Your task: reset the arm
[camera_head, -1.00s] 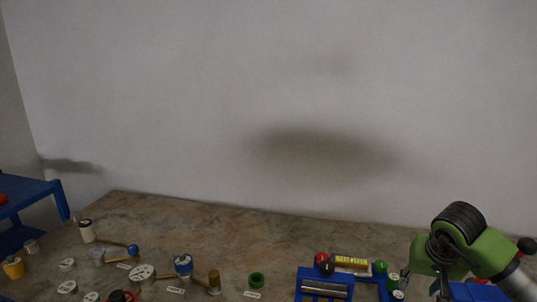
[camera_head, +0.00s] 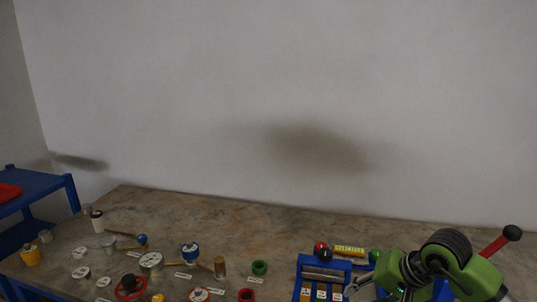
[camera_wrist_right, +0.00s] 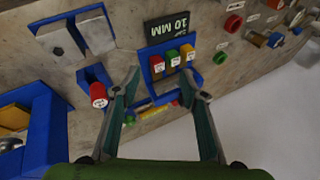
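My right arm (camera_head: 445,262), green with black ribbed joints, reaches over the right end of the table in the head view. Its gripper (camera_head: 362,286) is low there, by the right side of a blue rack. In the right wrist view the gripper (camera_wrist_right: 163,82) shows two widely parted fingers with nothing held between them. A blue rack (camera_wrist_right: 150,62) with red, yellow and green blocks lies beyond the fingertips. A red cylinder (camera_wrist_right: 98,92) in a blue holder is close beside the finger on the left. My left gripper is in neither view.
The stone-patterned table (camera_head: 200,214) holds several small parts at left and centre, including a green ring (camera_head: 259,267) and a red ring (camera_head: 246,295). A red lever with a black ball (camera_head: 512,232) stands at right. A blue shelf (camera_head: 40,190) is at left. The table's back strip is clear.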

